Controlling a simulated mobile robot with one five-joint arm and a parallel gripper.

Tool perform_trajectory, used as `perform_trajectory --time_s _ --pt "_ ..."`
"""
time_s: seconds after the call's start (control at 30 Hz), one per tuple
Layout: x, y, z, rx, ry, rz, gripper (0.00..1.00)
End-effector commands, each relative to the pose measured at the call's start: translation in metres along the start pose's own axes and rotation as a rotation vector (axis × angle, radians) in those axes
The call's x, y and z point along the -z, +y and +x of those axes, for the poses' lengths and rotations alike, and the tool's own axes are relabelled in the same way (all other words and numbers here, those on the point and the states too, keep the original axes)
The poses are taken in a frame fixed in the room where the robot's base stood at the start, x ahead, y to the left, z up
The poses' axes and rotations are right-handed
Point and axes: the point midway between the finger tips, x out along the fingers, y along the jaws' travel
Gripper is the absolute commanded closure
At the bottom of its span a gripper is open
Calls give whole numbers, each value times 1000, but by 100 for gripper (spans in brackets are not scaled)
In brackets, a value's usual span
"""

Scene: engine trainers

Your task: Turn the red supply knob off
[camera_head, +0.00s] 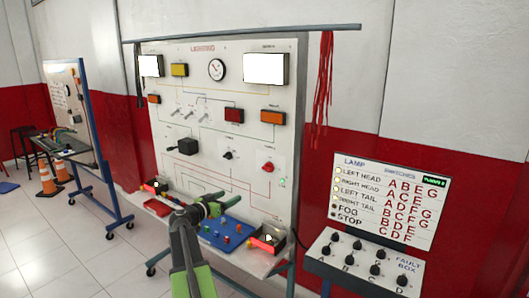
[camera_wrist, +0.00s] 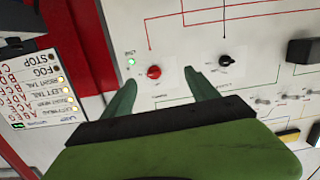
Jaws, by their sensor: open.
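The red supply knob (camera_head: 268,167) sits at the lower right of the white lighting panel (camera_head: 215,122), on a red mount. It also shows in the wrist view (camera_wrist: 153,72), just above and between my two green fingertips, nearer the left one. A small green light (camera_wrist: 131,62) glows beside it. My gripper (camera_head: 207,205) is open and empty, in front of the panel's lower part, below and left of the knob in the head view. In the wrist view its fingers (camera_wrist: 160,76) are spread apart. I cannot tell how far the fingertips are from the panel.
A black knob (camera_head: 228,155) is left of the red one. Below the panel, a shelf holds a blue board (camera_head: 226,232) and red trays. A fault box (camera_head: 365,262) with several black knobs stands at right. Red leads (camera_head: 323,85) hang at the panel's upper right.

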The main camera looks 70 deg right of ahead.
Motion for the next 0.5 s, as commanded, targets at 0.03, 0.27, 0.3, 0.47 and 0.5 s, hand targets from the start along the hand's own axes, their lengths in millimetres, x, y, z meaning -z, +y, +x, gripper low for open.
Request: perform_trajectory --time_s 0.03,0.27,0.3,0.47,0.5 --pt "29 12 19 -17 41 23 32" --pt "50 29 43 -29 114 64 32" --pt "50 29 44 -30 114 64 32" --pt "51 30 64 -33 112 63 32" --pt "52 29 73 -32 112 63 32"
